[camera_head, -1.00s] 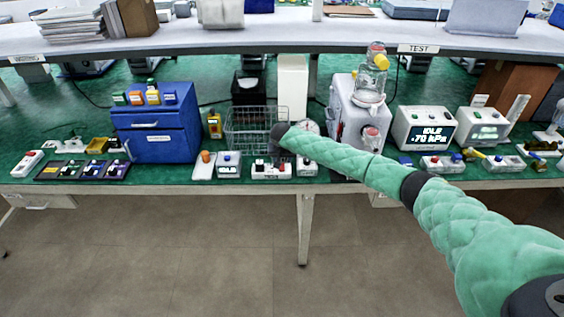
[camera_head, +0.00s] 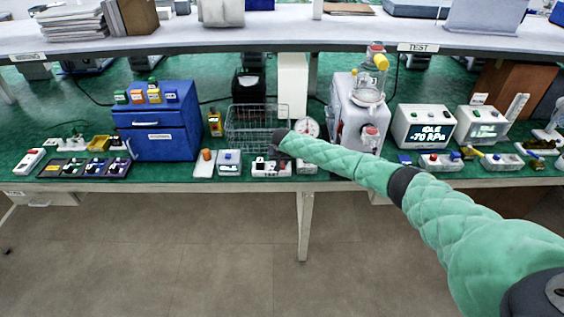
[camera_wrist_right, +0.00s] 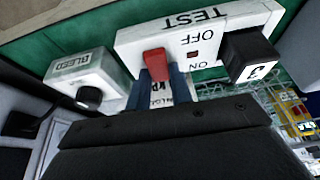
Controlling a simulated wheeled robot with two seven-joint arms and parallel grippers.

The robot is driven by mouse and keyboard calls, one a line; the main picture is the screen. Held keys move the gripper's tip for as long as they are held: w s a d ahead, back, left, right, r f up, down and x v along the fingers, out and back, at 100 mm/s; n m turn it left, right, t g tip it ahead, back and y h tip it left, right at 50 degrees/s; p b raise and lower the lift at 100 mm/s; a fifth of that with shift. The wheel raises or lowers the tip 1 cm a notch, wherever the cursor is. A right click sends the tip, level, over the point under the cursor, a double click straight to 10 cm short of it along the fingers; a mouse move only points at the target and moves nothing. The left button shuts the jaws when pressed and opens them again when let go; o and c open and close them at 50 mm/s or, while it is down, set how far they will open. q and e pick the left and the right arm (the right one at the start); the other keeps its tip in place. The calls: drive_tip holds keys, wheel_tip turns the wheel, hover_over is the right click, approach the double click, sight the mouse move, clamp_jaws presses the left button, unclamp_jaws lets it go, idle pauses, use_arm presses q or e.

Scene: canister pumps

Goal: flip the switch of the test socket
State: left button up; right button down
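The test socket (camera_wrist_right: 205,42) is a white block marked TEST, OFF and ON, upside down in the right wrist view. It has a red switch (camera_wrist_right: 155,65), a small dark red indicator and a black plug (camera_wrist_right: 249,55). In the head view the test socket (camera_head: 271,169) lies at the bench's front edge, partly hidden by my right arm. My right gripper (camera_wrist_right: 163,92) is close at the red switch, its two blue fingers slightly apart with a white label visible between them. Contact with the switch is unclear. My left gripper is not in view.
A grey block with a black knob (camera_wrist_right: 88,97), marked BLEED, is beside the socket. A wire basket (camera_head: 250,122) and a dial gauge (camera_head: 309,128) stand behind. A white pump with a glass jar (camera_head: 369,90) is to the right, a blue drawer cabinet (camera_head: 157,135) to the left.

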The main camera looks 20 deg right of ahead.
drive_tip(key=shift+w+f+g+b, duration=0.2)
drive_tip(key=shift+g+b, duration=0.25)
drive_tip(key=shift+g, duration=0.15)
drive_tip(key=shift+w+d+r+g+y+b, duration=0.1)
drive_tip(key=shift+w+g+y+b, duration=0.25)
drive_tip(key=shift+g+b, duration=0.3)
drive_tip(key=shift+s+g, duration=0.15)
drive_tip(key=shift+g, duration=0.2)
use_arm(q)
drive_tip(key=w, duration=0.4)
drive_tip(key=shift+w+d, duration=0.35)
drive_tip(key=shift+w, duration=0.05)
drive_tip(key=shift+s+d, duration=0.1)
use_arm(e)
drive_tip(key=c, duration=1.2)
unclamp_jaws()
drive_tip(key=shift+c, duration=0.2)
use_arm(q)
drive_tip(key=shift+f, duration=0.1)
